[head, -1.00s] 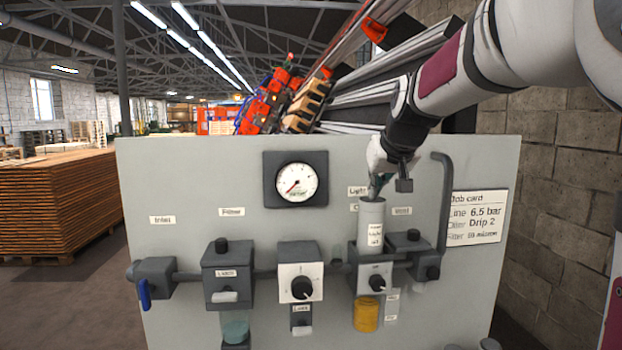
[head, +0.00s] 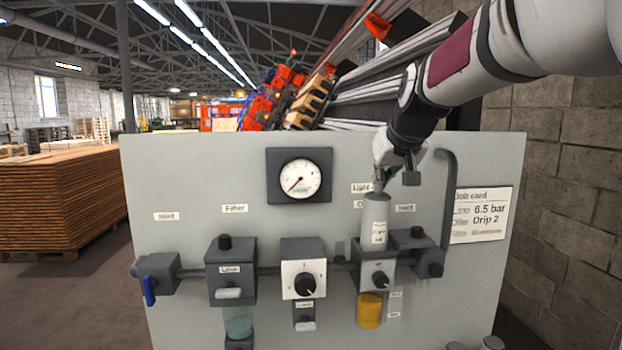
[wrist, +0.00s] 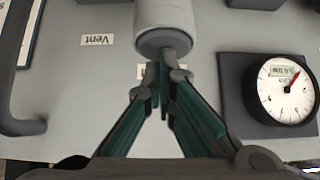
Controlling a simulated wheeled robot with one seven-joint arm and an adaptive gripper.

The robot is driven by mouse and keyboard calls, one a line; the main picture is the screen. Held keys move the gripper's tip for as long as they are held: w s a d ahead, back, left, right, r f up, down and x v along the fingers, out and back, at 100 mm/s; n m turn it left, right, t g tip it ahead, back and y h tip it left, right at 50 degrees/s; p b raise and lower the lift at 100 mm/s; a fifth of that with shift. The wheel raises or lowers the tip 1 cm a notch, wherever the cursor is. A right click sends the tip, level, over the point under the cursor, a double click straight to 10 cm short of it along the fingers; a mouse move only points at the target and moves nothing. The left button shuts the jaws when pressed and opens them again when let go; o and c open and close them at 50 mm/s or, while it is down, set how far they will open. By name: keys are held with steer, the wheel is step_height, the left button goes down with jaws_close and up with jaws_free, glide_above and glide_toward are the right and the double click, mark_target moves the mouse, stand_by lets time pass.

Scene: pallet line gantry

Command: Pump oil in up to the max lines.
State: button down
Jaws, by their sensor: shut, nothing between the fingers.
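A pale cylindrical oil pump bottle (head: 378,232) with a small label stands upright on the lubricator block (head: 362,272). Below that block hangs a bowl of amber oil (head: 369,310), with small tags (head: 396,295) to its right, too small to read. A second bowl, teal (head: 238,327), hangs under the filter block (head: 230,270). My gripper (head: 381,184) is shut and empty, fingers pointing down at the bottle's top. In the wrist view my gripper's fingertips (wrist: 164,62) are at the end of the bottle (wrist: 163,15); contact cannot be told.
A grey panel (head: 200,190) carries a gauge (head: 299,177), its needle pointing lower left, a regulator knob (head: 305,284) and a blue inlet handle (head: 149,290). A vertical pipe (head: 447,205) rises right of my gripper. A job card (head: 480,214) reads 6.5 bar, Drip 2.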

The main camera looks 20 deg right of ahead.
steer(key=v, duration=1)
steer(key=shift+s+r, duration=0.2)
steer(key=shift+r, duration=0.1)
steer(key=shift+a, duration=0.1)
steer(key=s+a+f+n+g+y, duration=0.2)
steer(key=s+a+f+n+g, duration=0.1)
steer(key=s+a+f, duration=1.4)
step_height(320, 180, down, 4)
steer(key=s, duration=0.2)
steer(key=shift+s+a, duration=0.25)
steer(key=shift+a, duration=0.1)
